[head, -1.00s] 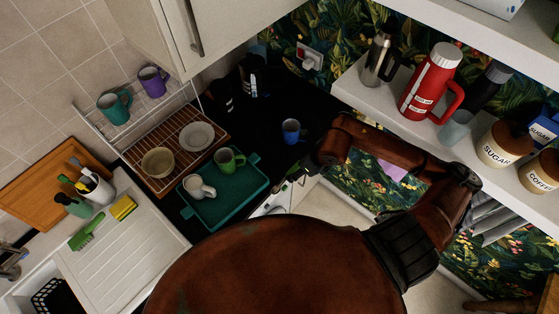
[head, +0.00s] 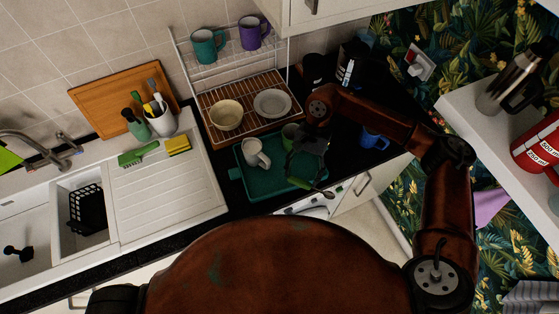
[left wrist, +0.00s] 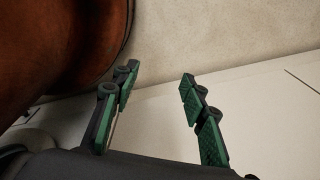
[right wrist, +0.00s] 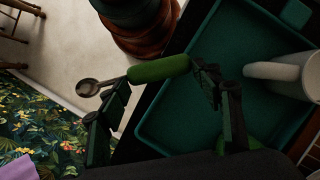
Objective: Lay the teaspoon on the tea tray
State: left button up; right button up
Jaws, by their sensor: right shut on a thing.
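The teaspoon has a green handle (right wrist: 158,69) and a metal bowl (right wrist: 88,87). My right gripper (right wrist: 160,90) is shut on it in the right wrist view. In the head view my right gripper (head: 308,165) is above the right part of the teal tea tray (head: 258,188), with the spoon's bowl (head: 326,194) out past the tray's right edge. The tray also shows below the gripper in the right wrist view (right wrist: 175,125). My left gripper (left wrist: 160,105) is open and empty in the left wrist view; the head view does not show it.
A white mug (head: 256,153) and a partly hidden green mug (head: 289,133) stand on the tray. A blue mug (head: 373,138) is right of it. A dish rack with a bowl (head: 226,115) and plate (head: 272,103) stands behind. The tray's front left is clear.

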aim_at(281, 163)
jog(key=u, duration=3.75)
jog(key=k, duration=1.25)
jog(key=z, duration=1.35)
